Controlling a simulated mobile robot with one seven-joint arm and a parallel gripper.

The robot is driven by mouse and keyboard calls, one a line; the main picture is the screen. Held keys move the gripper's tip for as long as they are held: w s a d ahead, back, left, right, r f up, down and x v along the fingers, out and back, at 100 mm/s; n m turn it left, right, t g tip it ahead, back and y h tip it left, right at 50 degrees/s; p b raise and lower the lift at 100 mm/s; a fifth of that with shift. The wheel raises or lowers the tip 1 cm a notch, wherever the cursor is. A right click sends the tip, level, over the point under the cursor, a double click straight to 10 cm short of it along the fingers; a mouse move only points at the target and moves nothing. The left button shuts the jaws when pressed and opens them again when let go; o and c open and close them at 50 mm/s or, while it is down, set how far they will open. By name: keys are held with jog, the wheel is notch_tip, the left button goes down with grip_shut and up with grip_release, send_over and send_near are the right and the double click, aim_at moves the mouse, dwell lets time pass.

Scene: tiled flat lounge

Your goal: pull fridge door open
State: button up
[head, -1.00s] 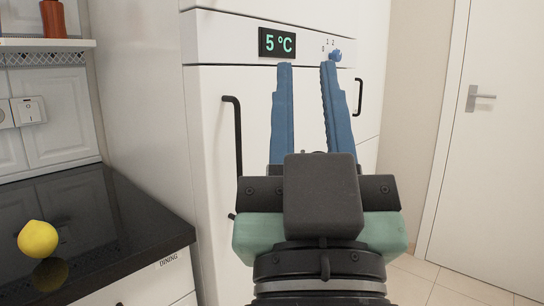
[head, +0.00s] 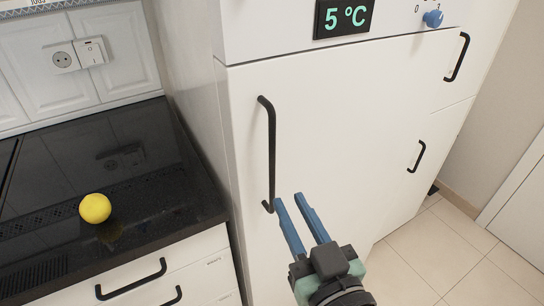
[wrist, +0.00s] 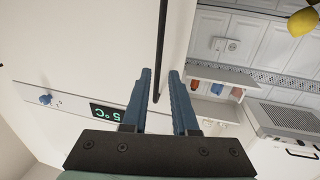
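The white fridge door (head: 330,130) looks shut. Its black vertical bar handle (head: 271,155) is near the door's left edge. My gripper (head: 288,198) is open and empty, its blue fingers pointing up at the handle's lower end, just right of it in the head view. In the wrist view the handle (wrist: 162,45) runs down between my two fingers (wrist: 160,75) without visible contact; how far beyond the tips it lies I cannot tell. The green 5 °C display (head: 343,17) is above the door, and also shows upside down in the wrist view (wrist: 106,112).
A black counter (head: 60,180) with a yellow lemon (head: 95,208) stands left of the fridge, above white drawers with black handles (head: 130,280). Other black handles (head: 457,57) are on the right. Tiled floor (head: 410,260) is clear at the right.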

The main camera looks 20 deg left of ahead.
aim_at(273, 168)
jog(key=p+x, duration=0.1)
jog(key=x, duration=0.9)
jog(key=shift+w, duration=0.15)
grip_shut()
dwell(1.0)
